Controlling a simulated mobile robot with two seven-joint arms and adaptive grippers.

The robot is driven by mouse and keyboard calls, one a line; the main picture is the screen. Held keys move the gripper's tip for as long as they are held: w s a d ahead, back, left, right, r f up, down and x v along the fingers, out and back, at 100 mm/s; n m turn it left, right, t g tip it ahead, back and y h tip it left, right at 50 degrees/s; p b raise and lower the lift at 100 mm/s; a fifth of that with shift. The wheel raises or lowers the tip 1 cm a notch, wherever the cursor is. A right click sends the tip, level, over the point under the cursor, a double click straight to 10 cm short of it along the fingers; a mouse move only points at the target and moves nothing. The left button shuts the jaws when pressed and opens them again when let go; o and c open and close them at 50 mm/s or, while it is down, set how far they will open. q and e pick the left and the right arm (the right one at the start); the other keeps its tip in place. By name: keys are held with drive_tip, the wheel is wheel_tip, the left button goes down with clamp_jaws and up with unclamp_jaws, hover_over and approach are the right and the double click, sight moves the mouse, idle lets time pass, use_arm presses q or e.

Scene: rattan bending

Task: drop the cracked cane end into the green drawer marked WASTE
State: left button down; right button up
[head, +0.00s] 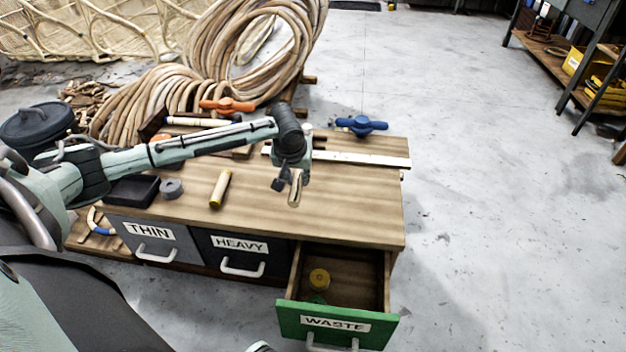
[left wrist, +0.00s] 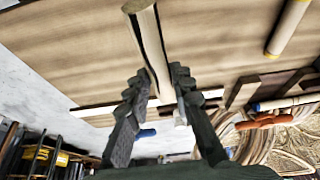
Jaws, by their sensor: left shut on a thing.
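My left gripper (head: 288,178) is shut on a short pale cane piece, the cracked cane end (head: 295,190), and holds it over the right part of the bench top. The green drawer marked WASTE (head: 337,323) is pulled open at the bench's front right, below and nearer than the gripper. A yellow round thing (head: 319,277) and a green one lie inside it. My right gripper is not in view.
Another cane piece (head: 220,188) and a grey ring (head: 172,188) lie on the bench top (head: 350,215). The THIN (head: 150,235) and HEAVY (head: 240,247) drawers are shut. Orange (head: 228,105) and blue (head: 361,125) clamps sit toward the back. Cane coils stand behind; the floor at right is clear.

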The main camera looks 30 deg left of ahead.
use_arm(q)
drive_tip(key=shift+s+a+r, duration=0.3)
drive_tip(key=shift+a, duration=0.05)
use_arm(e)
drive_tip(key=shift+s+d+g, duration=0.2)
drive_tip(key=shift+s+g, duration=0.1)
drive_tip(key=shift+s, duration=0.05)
